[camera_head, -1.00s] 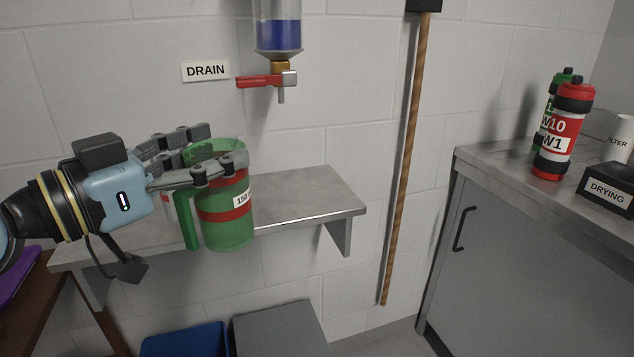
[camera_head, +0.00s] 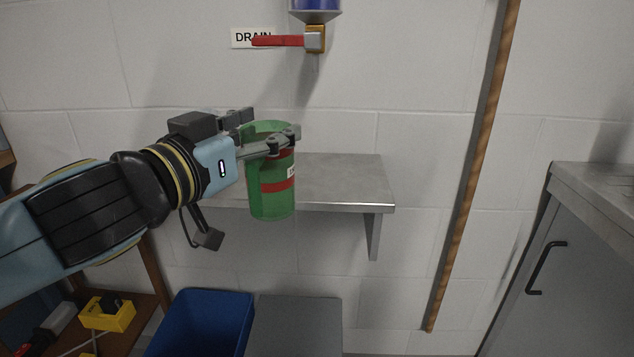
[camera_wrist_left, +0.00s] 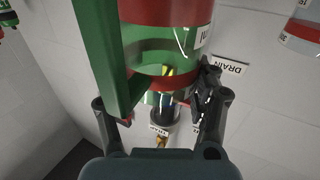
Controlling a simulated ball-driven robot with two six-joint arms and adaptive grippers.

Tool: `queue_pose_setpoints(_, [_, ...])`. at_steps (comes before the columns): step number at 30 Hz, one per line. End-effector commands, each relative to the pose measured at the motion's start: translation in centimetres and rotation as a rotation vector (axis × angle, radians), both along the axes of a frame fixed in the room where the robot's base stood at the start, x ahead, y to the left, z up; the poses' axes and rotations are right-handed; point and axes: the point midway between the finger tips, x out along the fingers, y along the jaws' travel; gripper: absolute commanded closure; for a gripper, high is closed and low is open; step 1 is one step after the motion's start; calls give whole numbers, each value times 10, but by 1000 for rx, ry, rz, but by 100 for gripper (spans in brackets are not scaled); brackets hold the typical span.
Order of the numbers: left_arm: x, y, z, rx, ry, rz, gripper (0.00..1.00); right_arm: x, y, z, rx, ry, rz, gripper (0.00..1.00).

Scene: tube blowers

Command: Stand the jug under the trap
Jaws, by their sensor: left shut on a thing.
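The jug (camera_head: 271,205) is green and see-through with a red band, and looks about upright. My left gripper (camera_head: 270,125) is shut on its upper part from the left. In the left wrist view the jug (camera_wrist_left: 165,55) fills the space between the fingers, with its green handle (camera_wrist_left: 97,60) at the left. The trap (camera_head: 316,16) holds blue liquid and is cut off by the top edge. Its red-handled drain valve (camera_head: 280,41) is above and to the right of the jug. The jug's base overlaps the shelf's front edge; contact is unclear. My right gripper is out of view.
The grey wall shelf (camera_head: 345,180) is bare right of the jug. A DRAIN sign (camera_head: 241,38) is on the wall. A blue bin (camera_head: 203,320) and a grey box (camera_head: 298,325) stand below. A wooden pole (camera_head: 474,165) and a grey cabinet (camera_head: 560,255) are at the right.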

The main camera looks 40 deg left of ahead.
Motion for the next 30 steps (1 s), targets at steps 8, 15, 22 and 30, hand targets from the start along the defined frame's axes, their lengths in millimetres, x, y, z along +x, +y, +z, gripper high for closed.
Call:
queue_pose_setpoints(8, [12, 17, 12, -1, -4, 73, 84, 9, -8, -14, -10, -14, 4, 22])
queue_pose_setpoints(15, [80, 28, 15, -7, -5, 73, 84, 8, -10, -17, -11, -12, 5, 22])
queue_pose_setpoints(22, [143, 37, 15, -5, -1, 71, 84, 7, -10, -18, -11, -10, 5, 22])
queue_pose_setpoints(30, [172, 41, 12, -1, 2, 69, 84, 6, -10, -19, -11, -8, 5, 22])
